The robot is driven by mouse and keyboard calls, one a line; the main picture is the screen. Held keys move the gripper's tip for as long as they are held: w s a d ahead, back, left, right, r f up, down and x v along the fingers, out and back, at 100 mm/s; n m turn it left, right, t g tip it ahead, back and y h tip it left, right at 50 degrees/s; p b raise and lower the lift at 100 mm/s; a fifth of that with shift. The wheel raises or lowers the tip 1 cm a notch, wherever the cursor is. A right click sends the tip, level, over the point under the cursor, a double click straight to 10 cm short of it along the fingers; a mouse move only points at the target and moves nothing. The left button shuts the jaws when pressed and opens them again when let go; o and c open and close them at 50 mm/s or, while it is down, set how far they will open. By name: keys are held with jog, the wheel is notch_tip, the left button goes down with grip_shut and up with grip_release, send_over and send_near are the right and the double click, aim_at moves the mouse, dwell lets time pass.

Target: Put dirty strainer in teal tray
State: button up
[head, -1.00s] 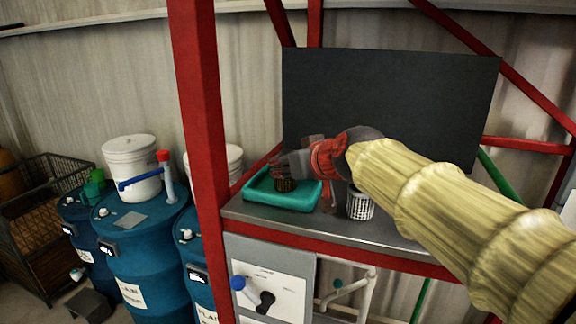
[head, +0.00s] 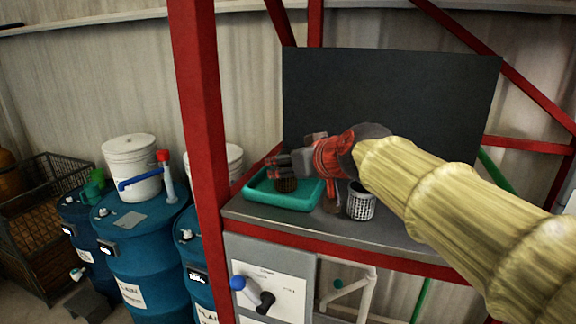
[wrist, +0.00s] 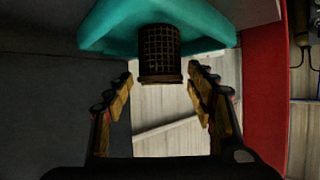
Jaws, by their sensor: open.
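The dirty strainer (head: 286,185) is a small dark brown mesh basket, standing inside the teal tray (head: 290,201) on the bench. In the wrist view the dirty strainer (wrist: 159,52) shows its mesh in front of the teal tray (wrist: 105,27). My gripper (head: 279,165) is above the tray at the strainer. In the wrist view my gripper's fingers (wrist: 162,98) are spread wide, one on each side of and apart from the strainer, with nothing between their tips. Part of the strainer is hidden behind my gripper in the head view.
A clean white mesh strainer (head: 361,203) stands on the grey bench (head: 400,238) right of the tray, close to my arm. A red post (head: 200,120) rises at the left, and a dark panel (head: 430,100) stands behind. Blue drums (head: 145,245) stand on the floor left.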

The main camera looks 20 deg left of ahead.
jog(key=b+v, duration=0.1)
jog(key=v, duration=1)
jog(key=shift+f, duration=0.1)
